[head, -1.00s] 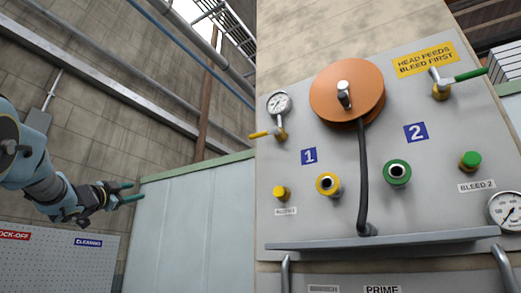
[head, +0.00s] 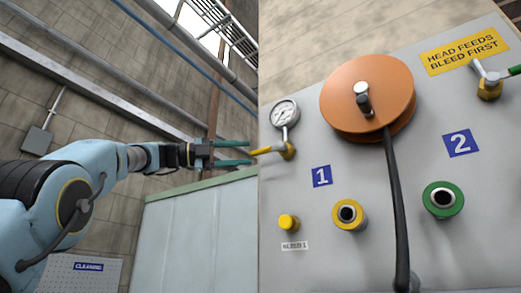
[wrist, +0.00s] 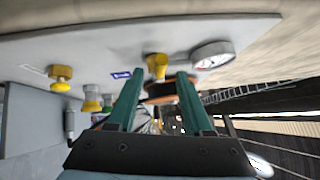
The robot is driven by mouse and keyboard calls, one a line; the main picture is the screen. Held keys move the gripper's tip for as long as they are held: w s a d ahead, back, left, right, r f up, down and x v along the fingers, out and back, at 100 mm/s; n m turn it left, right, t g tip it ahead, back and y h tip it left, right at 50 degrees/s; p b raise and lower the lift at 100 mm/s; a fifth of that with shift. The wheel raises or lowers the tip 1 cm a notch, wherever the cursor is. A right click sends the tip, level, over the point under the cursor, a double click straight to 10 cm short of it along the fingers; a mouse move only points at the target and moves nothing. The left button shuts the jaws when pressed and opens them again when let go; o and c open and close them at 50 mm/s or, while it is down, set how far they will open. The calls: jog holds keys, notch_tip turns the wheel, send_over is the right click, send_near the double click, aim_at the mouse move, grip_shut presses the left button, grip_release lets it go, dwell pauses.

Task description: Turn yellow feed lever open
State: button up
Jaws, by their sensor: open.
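The yellow feed lever (head: 268,151) is on the upper left of the grey panel, under a round gauge. Its handle sticks out level to the left from a brass valve body. My gripper (head: 251,153) comes in from the left, open, with its two green fingertips at the outer end of the handle, one above and one below it. In the wrist view, the yellow lever (wrist: 157,66) shows end-on between the open fingers (wrist: 160,74). I cannot tell whether either finger touches it.
The gauge (head: 285,112) is just above the lever, and an orange disc (head: 345,95) with a black hose (head: 394,200) is to its right. A yellow bleed button (head: 288,222) and yellow port (head: 350,215) are below. A pale cabinet (head: 200,235) stands under my arm.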

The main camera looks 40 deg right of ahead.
aim_at(255, 152)
jog(key=shift+p+x, duration=0.7)
jog(key=shift+x, duration=2.1)
jog(key=shift+a, duration=0.1)
jog(key=shift+c, duration=0.3)
grip_shut()
